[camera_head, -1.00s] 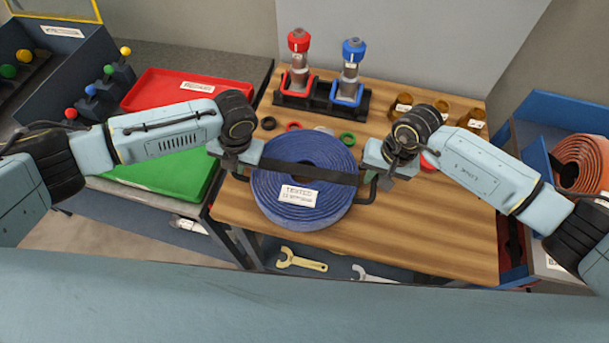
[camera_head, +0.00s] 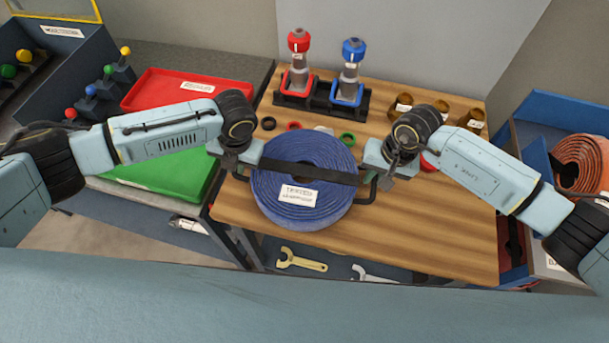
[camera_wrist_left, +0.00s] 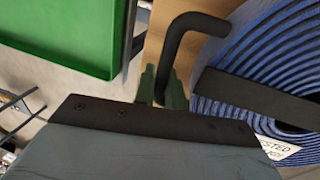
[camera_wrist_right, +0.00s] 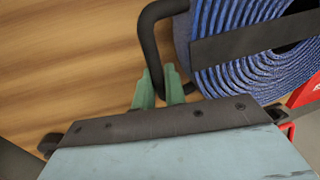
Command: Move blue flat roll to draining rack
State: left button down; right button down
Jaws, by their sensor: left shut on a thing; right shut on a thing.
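The blue flat roll (camera_head: 303,208) is a coiled blue hose with a white tag and a black strap across it, with a black bar handle at each side. It is over the front middle of the wooden table; I cannot tell if it touches the top. My left gripper (camera_head: 241,172) is shut on the left handle, which shows in the left wrist view (camera_wrist_left: 190,22). My right gripper (camera_head: 375,176) is shut on the right handle, seen in the right wrist view (camera_wrist_right: 148,40). I cannot make out which thing is the draining rack.
An orange coil (camera_head: 582,162) sits in the blue unit (camera_head: 535,150) at the right. Red (camera_head: 195,88) and green (camera_head: 150,178) trays are at the left. Red and blue nozzles (camera_head: 350,75) stand at the back of the table (camera_head: 420,250). Wrenches (camera_head: 300,260) lie below its front edge.

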pick_arm(q)
jog(key=shift+w+r, duration=0.1)
jog(key=shift+r, duration=0.05)
pick_arm(e)
jog(key=shift+w+r, duration=0.1)
jog(key=shift+r, duration=0.05)
